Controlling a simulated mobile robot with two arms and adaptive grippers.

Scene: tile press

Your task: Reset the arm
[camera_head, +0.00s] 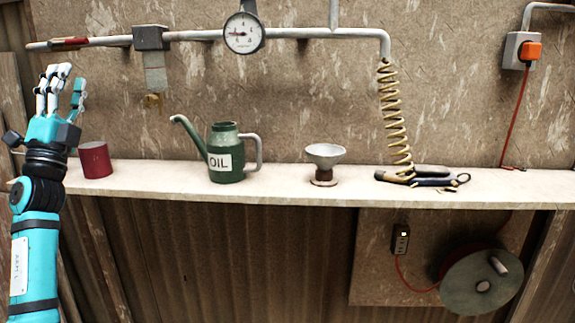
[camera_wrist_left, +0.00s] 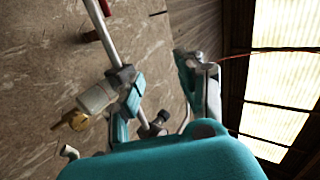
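My left arm comes in at the left edge of the camera_head view, teal and black. Its gripper (camera_head: 66,84) is a teal and grey hand raised upright in front of the wall, with its fingers pointing up and apart. Nothing shows between the fingers. In the left wrist view the teal hand (camera_wrist_left: 165,100) fills the lower part, with finger parts apart and empty. A dark red can (camera_head: 95,160) stands on the shelf just right of the left wrist. My right gripper is not in view.
A pale shelf (camera_head: 290,186) runs across the wall. Above are a pipe (camera_head: 200,36), a gauge (camera_head: 243,33) and a coiled hose (camera_head: 392,110). A reel (camera_head: 482,282) hangs below.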

